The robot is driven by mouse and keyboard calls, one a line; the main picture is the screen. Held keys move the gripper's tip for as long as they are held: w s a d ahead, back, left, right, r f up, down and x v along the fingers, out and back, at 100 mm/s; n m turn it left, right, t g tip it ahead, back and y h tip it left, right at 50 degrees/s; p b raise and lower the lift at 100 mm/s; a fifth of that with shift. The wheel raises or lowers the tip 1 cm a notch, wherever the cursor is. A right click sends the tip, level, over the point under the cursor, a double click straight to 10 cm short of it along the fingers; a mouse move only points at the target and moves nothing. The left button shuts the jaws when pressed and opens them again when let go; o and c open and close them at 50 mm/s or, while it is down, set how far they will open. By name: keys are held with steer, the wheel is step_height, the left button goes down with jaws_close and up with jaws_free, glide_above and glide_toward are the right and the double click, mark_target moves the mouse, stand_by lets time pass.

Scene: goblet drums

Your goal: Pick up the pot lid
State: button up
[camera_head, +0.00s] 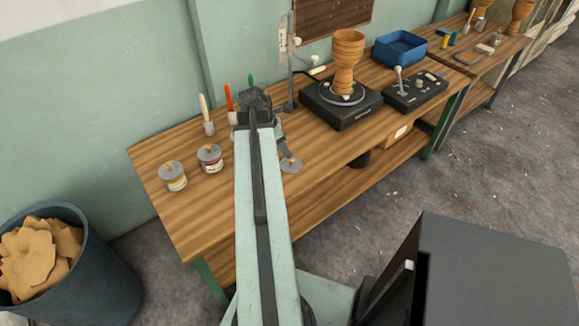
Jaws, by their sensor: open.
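A grey round pot lid (292,167) with a small knob lies near the front edge of the wooden workbench (195,215). My arm reaches forward over the bench and bends down at its far end. My gripper (286,151) is small and dark, partly hidden behind my arm, and appears just above the lid. It is open; I cannot tell whether it touches the lid's knob. Two small labelled pots, a left one (174,177) and a right one (210,158), stand upright to the left of my arm.
Upright brushes or tools (206,114) stand at the wall. A wooden goblet drum (346,65) stands on a black turntable (342,108), beside a control box (415,91) and a blue bin (399,48). A barrel (75,275) of tan pieces stands lower left. Bare bench lies between pots and lid.

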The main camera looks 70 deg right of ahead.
mark_target(291, 162)
steer(key=shift+x, duration=0.8)
steer(key=shift+r, duration=0.15)
steer(key=b+x, duration=0.5)
steer(key=shift+w+a+f, duration=0.1)
steer(key=shift+f, duration=0.25)
steer(key=shift+r, duration=0.2)
jaws_close()
